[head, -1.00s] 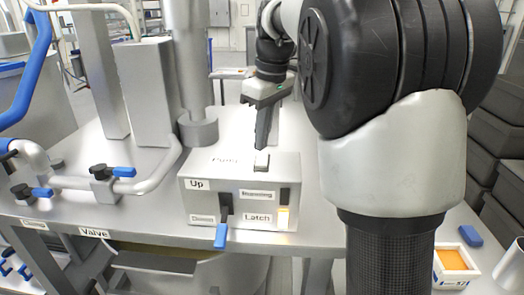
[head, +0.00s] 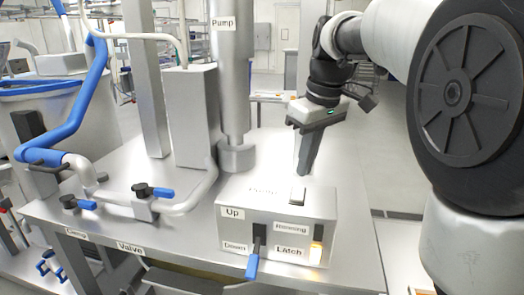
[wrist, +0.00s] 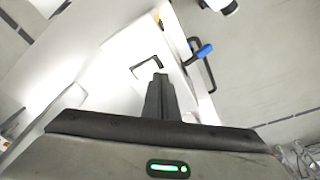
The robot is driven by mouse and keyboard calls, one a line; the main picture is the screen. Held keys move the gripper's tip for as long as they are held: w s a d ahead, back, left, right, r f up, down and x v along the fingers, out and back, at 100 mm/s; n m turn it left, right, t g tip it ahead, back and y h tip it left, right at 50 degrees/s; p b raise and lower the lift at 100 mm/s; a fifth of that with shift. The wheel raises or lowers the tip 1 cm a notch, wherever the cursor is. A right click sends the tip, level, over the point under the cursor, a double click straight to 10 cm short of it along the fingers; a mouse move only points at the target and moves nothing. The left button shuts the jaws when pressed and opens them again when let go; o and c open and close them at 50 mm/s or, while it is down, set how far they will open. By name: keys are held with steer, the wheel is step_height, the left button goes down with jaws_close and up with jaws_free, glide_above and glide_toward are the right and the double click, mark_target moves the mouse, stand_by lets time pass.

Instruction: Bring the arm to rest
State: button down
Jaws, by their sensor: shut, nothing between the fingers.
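My gripper (head: 305,168) points down above the back right part of a grey control box, its dark fingers together and empty. In the wrist view my gripper (wrist: 160,80) shows as closed fingers in front of the box top. The control box (head: 232,240) has labels Up, Down and Latch, and a lever with a blue handle (head: 252,267) on its front. A small pale switch (head: 298,194) sits on the box top just below the fingertips. I cannot tell for certain whether the fingertips touch it.
The box stands on a metal table (head: 355,260). A pump column (head: 232,90) and a grey upright block (head: 192,118) stand behind it. Pipes with blue valve handles (head: 162,192) and a blue hose (head: 92,100) are at the left. Free floor shows at the right.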

steer(key=s+f+m+t, duration=0.2)
steer(key=s+f+m, duration=0.1)
steer(key=s, duration=0.7)
steer(key=s+f+m+t+h, duration=0.1)
steer(key=s+f+m, duration=0.2)
steer(key=s, duration=0.8)
steer(key=shift+a+f+m+t, duration=0.15)
steer(key=shift+f+m+t, duration=0.25)
steer(key=shift+f, duration=0.45)
